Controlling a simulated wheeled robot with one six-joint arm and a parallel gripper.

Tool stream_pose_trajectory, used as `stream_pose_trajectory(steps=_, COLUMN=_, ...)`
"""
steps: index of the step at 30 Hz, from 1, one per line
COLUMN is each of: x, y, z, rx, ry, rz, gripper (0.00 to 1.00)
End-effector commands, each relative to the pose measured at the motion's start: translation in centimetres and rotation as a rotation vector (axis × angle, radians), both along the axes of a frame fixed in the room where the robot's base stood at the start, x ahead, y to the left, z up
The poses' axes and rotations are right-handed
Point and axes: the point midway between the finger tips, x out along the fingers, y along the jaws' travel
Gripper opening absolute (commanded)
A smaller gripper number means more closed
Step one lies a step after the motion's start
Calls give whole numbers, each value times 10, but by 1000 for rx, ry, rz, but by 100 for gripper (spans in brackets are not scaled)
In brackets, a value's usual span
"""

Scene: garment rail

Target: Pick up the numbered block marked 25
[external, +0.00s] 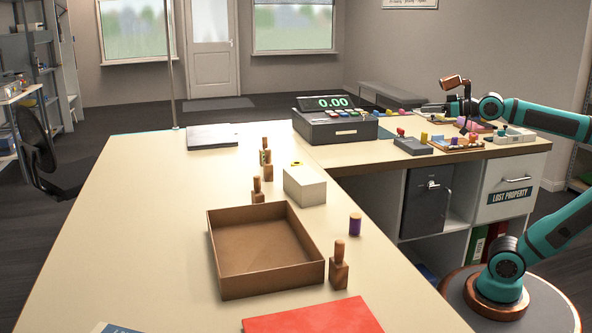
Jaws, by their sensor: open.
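My gripper (463,121) hangs over the right-hand counter, near a wooden tray (458,149) with small coloured pieces. Its jaws are open, but the fingers are small and dark here. I see nothing clearly held between them. No number 25 can be read on any piece in this view. Small coloured pieces stand on and around the tray, including a yellow one (424,138) to its left. Which piece is the block marked 25 cannot be told. My arm hides part of the counter behind it.
A grey box (412,147) and a white tray (516,136) flank the wooden tray. A till (335,127) reading 0.00 stands further left. The long counter holds a brown open box (218,250), wooden stamps (339,269), a purple cylinder (355,224) and a red folder (315,318).

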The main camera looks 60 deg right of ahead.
Motion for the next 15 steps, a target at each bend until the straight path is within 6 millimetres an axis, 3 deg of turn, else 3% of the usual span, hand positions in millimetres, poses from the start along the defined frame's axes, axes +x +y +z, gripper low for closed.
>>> stream_pose_trajectory(steps=6, x=57, y=12, z=38, rx=9, ry=108, rz=19, gripper=45)
stream_pose_trajectory(steps=15, x=135, y=31, z=75, rx=14, ry=252, rz=37, gripper=45)
